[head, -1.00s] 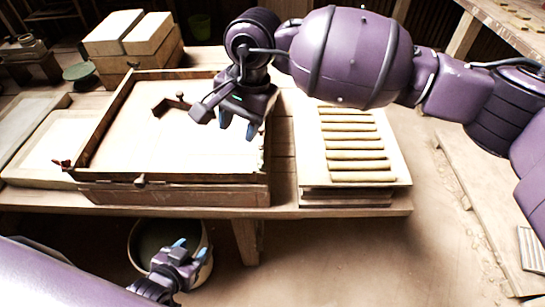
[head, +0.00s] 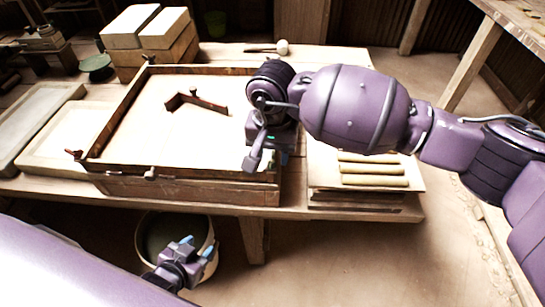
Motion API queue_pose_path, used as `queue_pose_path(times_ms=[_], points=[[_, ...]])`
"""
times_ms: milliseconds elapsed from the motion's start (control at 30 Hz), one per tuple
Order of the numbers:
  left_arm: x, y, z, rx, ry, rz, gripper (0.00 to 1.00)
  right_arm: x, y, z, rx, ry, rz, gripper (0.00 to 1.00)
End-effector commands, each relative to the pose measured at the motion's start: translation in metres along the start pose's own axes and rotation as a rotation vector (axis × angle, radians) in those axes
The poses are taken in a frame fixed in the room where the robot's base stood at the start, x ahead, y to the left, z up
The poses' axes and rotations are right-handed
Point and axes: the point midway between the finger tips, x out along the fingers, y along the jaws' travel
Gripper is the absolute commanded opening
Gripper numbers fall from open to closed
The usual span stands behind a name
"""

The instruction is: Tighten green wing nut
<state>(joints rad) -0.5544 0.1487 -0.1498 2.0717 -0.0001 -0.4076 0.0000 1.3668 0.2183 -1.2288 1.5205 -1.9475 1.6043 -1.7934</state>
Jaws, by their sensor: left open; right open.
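I cannot make out a green wing nut in the head view. The wooden press frame (head: 190,188) lies on the table with a pale slab (head: 170,140) inside it. My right gripper (head: 267,161) is open and points down over the frame's right edge near the front corner, hiding that part. I cannot tell whether it touches anything. My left gripper (head: 197,246) is open and empty, low in front of the table.
A dark angled wooden piece (head: 200,105) lies on the slab. A board with several clay rolls (head: 372,168) is right of the frame, partly behind my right arm. A mallet (head: 281,47) lies at the back. A bucket (head: 146,232) stands below the table, behind my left gripper.

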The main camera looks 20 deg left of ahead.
Motion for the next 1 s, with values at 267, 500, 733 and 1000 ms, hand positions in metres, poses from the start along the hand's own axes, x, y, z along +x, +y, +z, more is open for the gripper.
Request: queue_pose_path(times_ms=[267,500,733,1000], points=[[0.001,0.000,0.001,0.000,-0.002,0.001,0.51,0.019,0.000,0.000,0.000,0.000,-0.001,0.45],[-0.001,0.000,0.003,0.000,-0.007,0.000,0.51,0.020,0.000,0.000,0.000,0.001,0.000,0.45],[-0.002,0.000,0.005,-0.001,-0.010,-0.001,0.51,0.019,0.000,0.000,0.000,0.000,0.000,0.16],[-0.002,0.000,0.004,-0.001,-0.009,-0.001,0.51,0.019,0.000,0.000,0.004,0.001,0.000,0.00]])
